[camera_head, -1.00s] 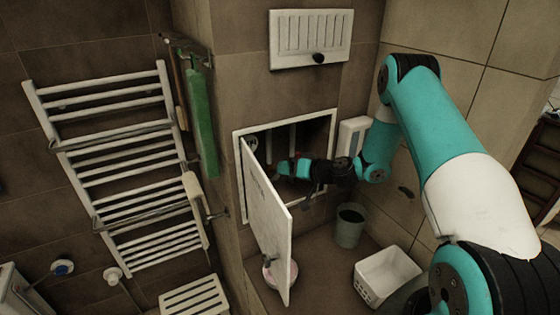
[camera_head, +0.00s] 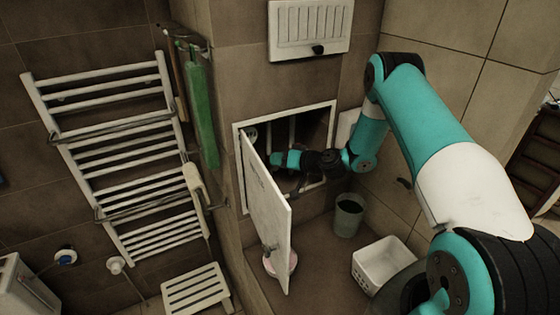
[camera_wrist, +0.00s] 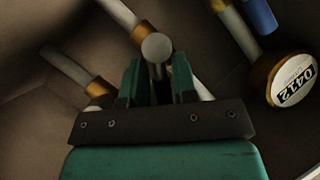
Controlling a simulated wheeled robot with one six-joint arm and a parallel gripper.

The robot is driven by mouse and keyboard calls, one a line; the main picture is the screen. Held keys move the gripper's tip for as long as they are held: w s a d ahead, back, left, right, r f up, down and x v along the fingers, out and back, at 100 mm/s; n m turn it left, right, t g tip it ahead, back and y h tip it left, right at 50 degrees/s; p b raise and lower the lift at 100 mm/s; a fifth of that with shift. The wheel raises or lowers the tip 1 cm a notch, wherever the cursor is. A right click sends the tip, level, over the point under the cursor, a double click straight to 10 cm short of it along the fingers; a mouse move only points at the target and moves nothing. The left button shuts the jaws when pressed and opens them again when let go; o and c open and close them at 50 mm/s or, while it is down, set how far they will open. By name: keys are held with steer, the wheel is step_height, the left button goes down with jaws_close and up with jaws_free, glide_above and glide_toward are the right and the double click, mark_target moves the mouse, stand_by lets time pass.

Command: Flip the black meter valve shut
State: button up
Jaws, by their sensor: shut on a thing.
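My gripper (camera_wrist: 157,80) is inside the open wall niche (camera_head: 314,117), partly behind the open white door (camera_head: 266,215) in the head view. In the wrist view its two teal fingers are closed around a dark stem with a round grey end, the valve handle (camera_wrist: 156,47). The handle looks grey rather than black in this light, and its pivot is hidden behind the gripper. The valve cannot be made out in the head view.
Pipes with brass fittings (camera_wrist: 99,88) run close around the gripper. A towel rack (camera_head: 110,155) is at the left. A dark bucket (camera_head: 348,217) and white basket (camera_head: 383,264) stand below.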

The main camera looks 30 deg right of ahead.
steer(key=shift+d+f+m+t+y+b, duration=0.15)
steer(key=shift+f+m+t+y+b, duration=0.3)
steer(key=shift+b, duration=1.95)
steer(key=m+y+b, duration=0.1)
steer(key=b, duration=0.3)
steer(key=shift+d+f+m, duration=0.15)
steer(key=shift+f+m, duration=0.1)
steer(key=shift+f, duration=0.15)
steer(key=m+t+y+b, duration=0.1)
steer(key=m+b, duration=0.1)
steer(key=b, duration=0.4)
steer(key=shift+d+f, duration=0.1)
steer(key=shift+f, duration=0.1)
steer(key=m+b, duration=0.1)
steer(key=b, duration=0.4)
steer(key=m+t+b, duration=0.1)
steer(key=b, duration=0.4)
steer(key=shift+f+t+y, duration=0.25)
steer(key=shift+f+y, duration=0.1)
steer(key=m+b, duration=0.1)
steer(key=b, duration=0.3)
steer(key=shift+d+r+b, duration=0.1)
steer(key=shift+b, duration=0.2)
steer(key=shift+r+m+t+b, duration=0.1)
steer(key=shift+m+t+b, duration=0.35)
steer(key=shift+b, duration=0.35)
steer(key=shift+r+b, duration=0.3)
steer(key=shift+b, duration=0.1)
